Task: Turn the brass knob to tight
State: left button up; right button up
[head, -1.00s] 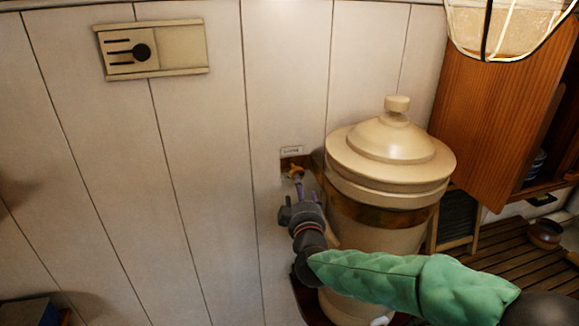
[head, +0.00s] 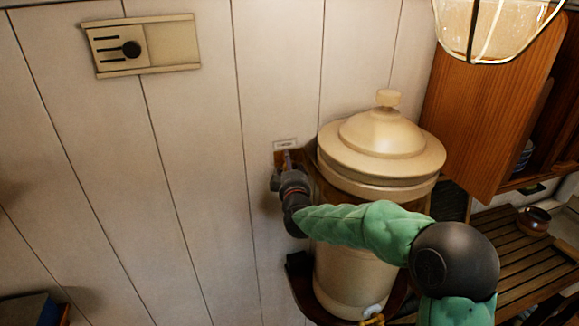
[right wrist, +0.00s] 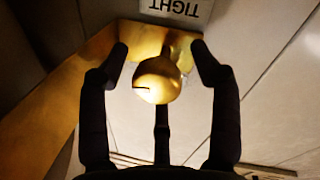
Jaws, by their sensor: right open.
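The brass knob (right wrist: 157,80) sits on a brass plate (right wrist: 140,35) in the right wrist view, with a dark slot line on its left part. A white label (right wrist: 178,10) reading TIGHT, upside down in that view, is just beyond it; in the head view it shows on the wall (head: 285,144). My right gripper (right wrist: 160,55) is open, its fingers on either side of the knob with gaps visible; I see no clear contact. In the head view the gripper (head: 286,165) reaches the wall left of the cream canister and largely hides the knob. My left gripper is not in view.
The lidded cream canister (head: 380,165) stands close right of my right gripper, in a dark holder. A sliding vent plate (head: 165,48) is on the wall at upper left. A lamp (head: 490,25), a wooden door (head: 490,100) and a slatted surface (head: 490,245) are at right.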

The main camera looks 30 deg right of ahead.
jog(key=c, duration=1.2)
jog(key=shift+o, duration=0.2)
